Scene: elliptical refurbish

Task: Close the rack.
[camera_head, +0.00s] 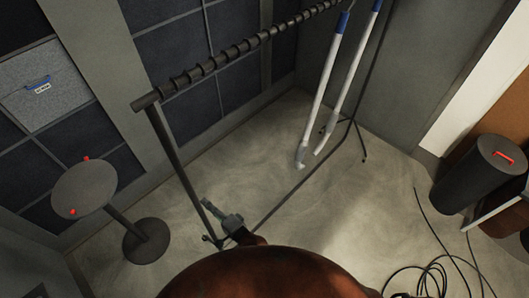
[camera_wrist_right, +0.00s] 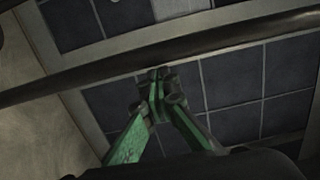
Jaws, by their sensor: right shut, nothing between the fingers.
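The rack (camera_head: 235,50) is a dark frame with a ribbed top rail, a slanting near post and a lower bar along the floor. My right gripper (camera_head: 207,205) is near the lower end of the near post in the head view. In the right wrist view my right gripper (camera_wrist_right: 160,76) has its green fingers shut with the tips together, holding nothing. A dark bar (camera_wrist_right: 190,43), seemingly part of the rack, crosses just beyond the tips; I cannot tell if they touch it. My left gripper is not in view.
Two long white poles with blue upper parts (camera_head: 325,90) hang by the rail. A round stand (camera_head: 84,188) with red bits is at left. A black cylinder with a red handle (camera_head: 480,175) and loose cables (camera_head: 437,275) are at right. Floor between is clear.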

